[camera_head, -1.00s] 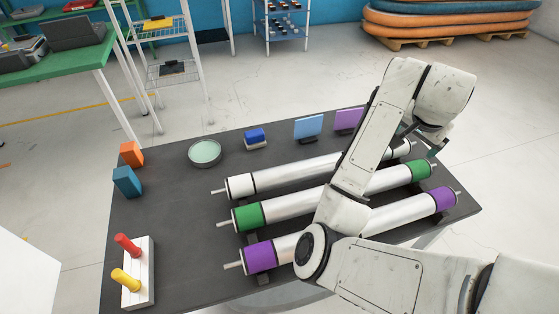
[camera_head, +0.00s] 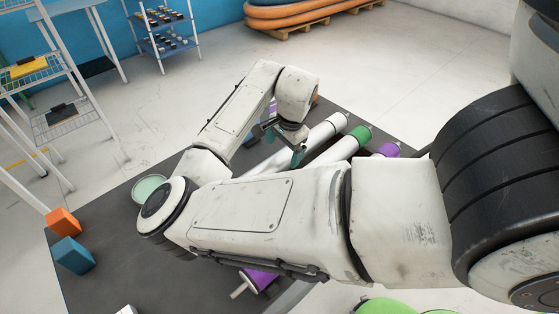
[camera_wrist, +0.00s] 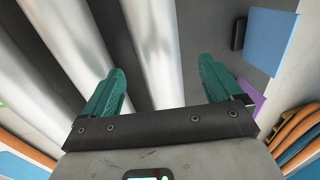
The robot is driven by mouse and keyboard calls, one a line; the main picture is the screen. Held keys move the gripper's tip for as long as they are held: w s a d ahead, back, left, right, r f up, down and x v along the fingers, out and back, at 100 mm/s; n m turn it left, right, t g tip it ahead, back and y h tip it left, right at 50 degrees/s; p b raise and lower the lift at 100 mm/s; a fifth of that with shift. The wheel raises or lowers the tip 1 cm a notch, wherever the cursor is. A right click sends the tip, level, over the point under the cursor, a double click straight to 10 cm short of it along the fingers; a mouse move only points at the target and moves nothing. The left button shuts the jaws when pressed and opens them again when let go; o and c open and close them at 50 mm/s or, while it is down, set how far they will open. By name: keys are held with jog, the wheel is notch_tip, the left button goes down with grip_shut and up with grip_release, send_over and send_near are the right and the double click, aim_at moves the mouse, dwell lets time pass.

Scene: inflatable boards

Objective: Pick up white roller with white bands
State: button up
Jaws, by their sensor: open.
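The white roller with white bands (camera_head: 325,131) lies on the dark table in the head view, its far banded end clear and its middle partly hidden by my arm. My gripper (camera_head: 282,147) is above this roller with its teal fingers apart. In the wrist view my gripper (camera_wrist: 150,84) is open and empty. A silver roller body (camera_wrist: 158,45) runs between its fingers. It is the one nearest the blue and purple boards, which fits the white-banded roller, though its bands are outside this view. I cannot tell how far below the fingertips it is.
The green-banded roller (camera_head: 349,144) and purple-banded roller (camera_head: 386,150) lie parallel beside it, largely behind my arm. Orange (camera_head: 63,222) and teal (camera_head: 73,255) blocks sit at the table's left.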

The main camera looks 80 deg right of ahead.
aim_at(282, 155)
jog(key=shift+w+d+f+p, duration=0.1)
jog(key=shift+f+p, duration=0.05)
jog(key=shift+f, duration=0.75)
jog(key=shift+w+d+f+p, duration=0.15)
jog(key=shift+f+p, duration=0.05)
jog(key=shift+f, duration=0.65)
jog(key=shift+w+d+f+p, duration=0.1)
jog(key=shift+f+p, duration=0.05)
jog(key=shift+f, duration=0.75)
jog(key=shift+c, duration=0.2)
jog(key=shift+r, duration=0.1)
grip_shut()
